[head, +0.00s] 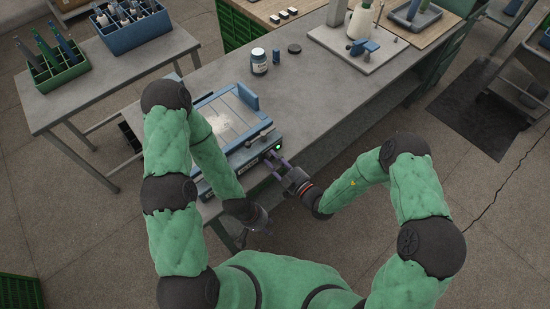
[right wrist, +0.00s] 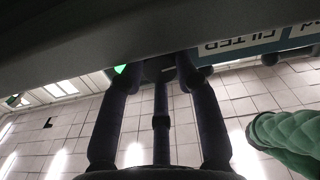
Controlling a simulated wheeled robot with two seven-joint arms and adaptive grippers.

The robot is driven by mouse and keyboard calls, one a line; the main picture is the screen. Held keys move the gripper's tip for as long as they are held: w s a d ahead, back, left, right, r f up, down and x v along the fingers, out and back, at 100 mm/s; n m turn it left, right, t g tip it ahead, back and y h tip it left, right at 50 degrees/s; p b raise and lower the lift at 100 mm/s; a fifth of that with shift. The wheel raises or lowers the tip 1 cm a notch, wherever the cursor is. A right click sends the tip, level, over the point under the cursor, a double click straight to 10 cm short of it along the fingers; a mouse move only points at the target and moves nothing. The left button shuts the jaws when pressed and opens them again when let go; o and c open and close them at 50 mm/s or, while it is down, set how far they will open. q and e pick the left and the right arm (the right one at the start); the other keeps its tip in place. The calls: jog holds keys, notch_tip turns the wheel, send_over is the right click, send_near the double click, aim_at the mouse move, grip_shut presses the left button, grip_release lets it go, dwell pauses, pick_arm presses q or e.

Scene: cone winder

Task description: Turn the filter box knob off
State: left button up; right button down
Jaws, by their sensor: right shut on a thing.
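The filter box (head: 262,142) is a blue-grey unit at the front edge of the grey bench. A green light (head: 278,147) glows on its front; the light also shows in the right wrist view (right wrist: 120,69). The dark knob (right wrist: 158,70) sits on the front face beside that light, between my right gripper's fingers. My right gripper (head: 275,163) is shut on it, and the fingers hide most of it in the head view. A label reading FILTER (right wrist: 237,45) appears upside down. My left gripper (head: 259,229) hangs empty below the bench front, its fingers apart.
A pale board (head: 345,52) with a white cone is farther right. A side table (head: 103,80) holds bins. The bench between is clear.

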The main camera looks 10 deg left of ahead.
jog(key=n+p, duration=0.2)
jog(key=shift+r+n+p, duration=0.3)
jog(key=shift+n, duration=0.1)
jog(key=shift+f+n+p, duration=0.1)
jog(key=shift+n+p, duration=0.7)
jog(key=shift+n, duration=0.5)
jog(key=c, duration=1.2)
grip_release()
jog(key=shift+s, duration=0.1)
jog(key=shift+o, duration=0.2)
jog(key=shift+f, duration=0.1)
jog(key=shift+s+d, duration=0.2)
jog(key=shift+d, duration=0.15)
jog(key=v, duration=1.1)
